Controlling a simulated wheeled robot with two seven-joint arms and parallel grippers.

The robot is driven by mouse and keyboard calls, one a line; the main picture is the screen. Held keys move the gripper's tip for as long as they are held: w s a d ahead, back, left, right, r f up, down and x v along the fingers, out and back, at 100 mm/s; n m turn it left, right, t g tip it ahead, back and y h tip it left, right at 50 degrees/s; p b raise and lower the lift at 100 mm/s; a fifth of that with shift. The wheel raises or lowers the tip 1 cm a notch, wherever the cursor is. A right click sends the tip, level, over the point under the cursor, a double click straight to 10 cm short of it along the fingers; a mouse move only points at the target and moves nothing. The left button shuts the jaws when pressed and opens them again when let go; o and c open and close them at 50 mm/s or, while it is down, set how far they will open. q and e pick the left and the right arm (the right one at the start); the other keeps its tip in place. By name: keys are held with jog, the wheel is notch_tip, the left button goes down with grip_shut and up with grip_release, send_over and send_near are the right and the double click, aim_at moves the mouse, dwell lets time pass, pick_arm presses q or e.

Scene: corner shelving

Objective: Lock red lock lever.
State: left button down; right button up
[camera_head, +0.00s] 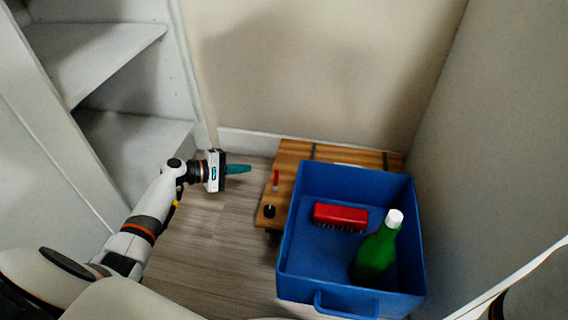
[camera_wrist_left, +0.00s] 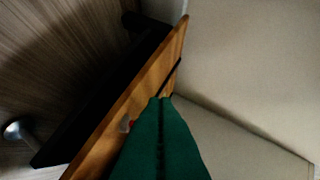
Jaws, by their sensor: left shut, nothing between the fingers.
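The red lock lever (camera_head: 276,177) is a small red piece with a pale lower part, near the left edge of the wooden board (camera_head: 292,152). My left gripper (camera_head: 250,169) is shut and empty, its teal fingers pointing right toward the lever with a small gap in the head view. In the left wrist view the shut green fingers (camera_wrist_left: 160,105) lie over the wooden board (camera_wrist_left: 150,80). A small red bit of the lever (camera_wrist_left: 131,123) shows beside them, mostly hidden. Whether they touch it there I cannot tell. My right gripper is out of view.
A blue crate (camera_head: 350,296) stands on the board, holding a red brush (camera_head: 340,216) and a green bottle (camera_head: 376,252). A black knob (camera_head: 269,211) is near the board's front left corner. White shelving (camera_head: 95,45) stands left; walls close the back and right. Floor left of the board is clear.

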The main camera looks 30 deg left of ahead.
aim_at(272, 172)
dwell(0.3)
pick_arm(q)
jog(key=b+x, duration=0.2)
jog(key=x, duration=0.1)
jog(key=b+x, duration=0.5)
jog(key=x, duration=0.2)
jog(key=shift+s+f, duration=0.1)
jog(key=shift+f, duration=0.15)
jog(key=shift+s+d+r, duration=0.2)
jog(key=shift+s+r, duration=0.4)
jog(key=shift+s, duration=0.15)
jog(key=shift+s+d+r+b, duration=0.2)
jog(key=shift+s+r+b, duration=0.45)
jog(key=shift+s, duration=0.2)
jog(key=shift+d+r, duration=0.1)
